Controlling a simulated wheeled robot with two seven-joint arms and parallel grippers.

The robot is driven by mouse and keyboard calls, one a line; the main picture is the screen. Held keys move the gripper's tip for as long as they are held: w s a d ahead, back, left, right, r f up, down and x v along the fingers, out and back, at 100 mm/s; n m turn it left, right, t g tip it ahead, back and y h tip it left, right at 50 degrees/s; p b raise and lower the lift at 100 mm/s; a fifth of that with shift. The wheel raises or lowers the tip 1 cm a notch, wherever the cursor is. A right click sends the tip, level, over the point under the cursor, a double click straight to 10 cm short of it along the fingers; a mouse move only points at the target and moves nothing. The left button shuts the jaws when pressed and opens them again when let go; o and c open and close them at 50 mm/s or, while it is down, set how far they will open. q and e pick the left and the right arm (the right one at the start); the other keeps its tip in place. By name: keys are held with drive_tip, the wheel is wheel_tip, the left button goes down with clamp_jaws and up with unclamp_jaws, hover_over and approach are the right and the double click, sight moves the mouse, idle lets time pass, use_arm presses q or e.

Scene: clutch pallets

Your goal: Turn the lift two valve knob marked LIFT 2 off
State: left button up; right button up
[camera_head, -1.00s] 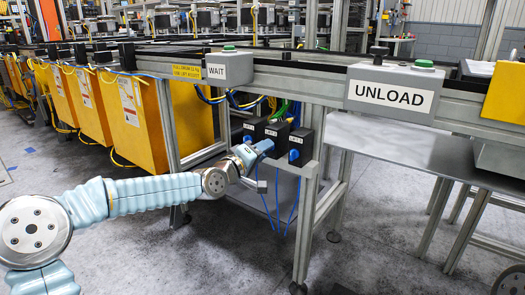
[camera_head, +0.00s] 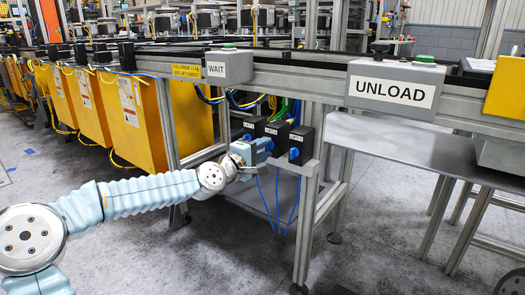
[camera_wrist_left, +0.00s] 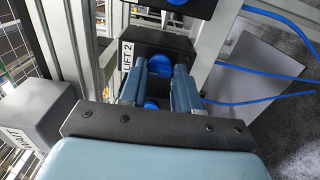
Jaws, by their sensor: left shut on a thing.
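The LIFT 2 valve is a black box (camera_head: 277,131) in the middle of a row of three under the conveyor rail in the head view. In the wrist view its white LIFT 2 label (camera_wrist_left: 127,61) shows beside the blue knob (camera_wrist_left: 159,66). My left gripper (camera_head: 266,145) is at the front of this box. In the wrist view the left gripper's two fingers (camera_wrist_left: 160,78) stand on either side of the knob and are shut on it. The fingers hide part of the knob, and the head view mostly hides it too. My right gripper is not in view.
The neighbouring valve boxes, left (camera_head: 253,126) and right (camera_head: 301,143), sit close by with blue knobs. Blue hoses (camera_head: 276,205) hang below. A frame post (camera_head: 309,215) stands just right. WAIT (camera_head: 229,67) and UNLOAD (camera_head: 393,92) boxes are on the rail above.

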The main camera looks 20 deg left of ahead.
use_arm(q)
drive_tip(key=shift+f, duration=0.1)
drive_tip(key=o, duration=1.1)
drive_tip(key=shift+c, duration=0.2)
drive_tip(key=p+v, duration=0.2)
drive_tip(key=v, duration=1.2)
drive_tip(key=shift+p, duration=0.3)
drive_tip(key=shift+w, duration=0.1)
